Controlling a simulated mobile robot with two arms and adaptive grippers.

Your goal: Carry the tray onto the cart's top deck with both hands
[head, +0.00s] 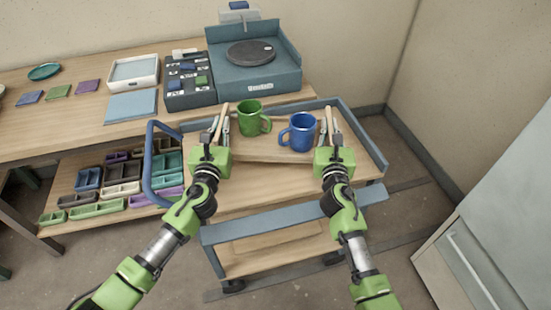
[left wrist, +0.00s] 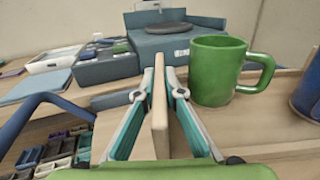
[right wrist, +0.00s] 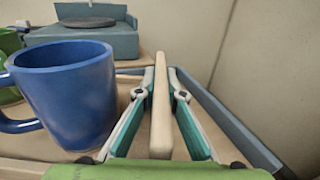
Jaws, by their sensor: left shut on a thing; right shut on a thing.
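The wooden tray (head: 268,156) is over the back part of the cart's top deck (head: 262,185). I cannot tell whether it touches the deck. A green mug (head: 249,118) and a blue mug (head: 299,133) stand upright in it. My left gripper (head: 219,128) is shut on the tray's left side wall, which shows between the fingers in the left wrist view (left wrist: 160,112). My right gripper (head: 329,126) is shut on the right side wall, also clear in the right wrist view (right wrist: 161,110). The tray looks about level.
The cart has a raised blue rim (head: 362,138) and a blue handle (head: 152,165) at left. A workbench (head: 95,120) behind holds a grey-blue wheel unit (head: 255,75), a dark box (head: 190,88) and a white tray (head: 133,73). A pale cabinet (head: 490,230) stands at right.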

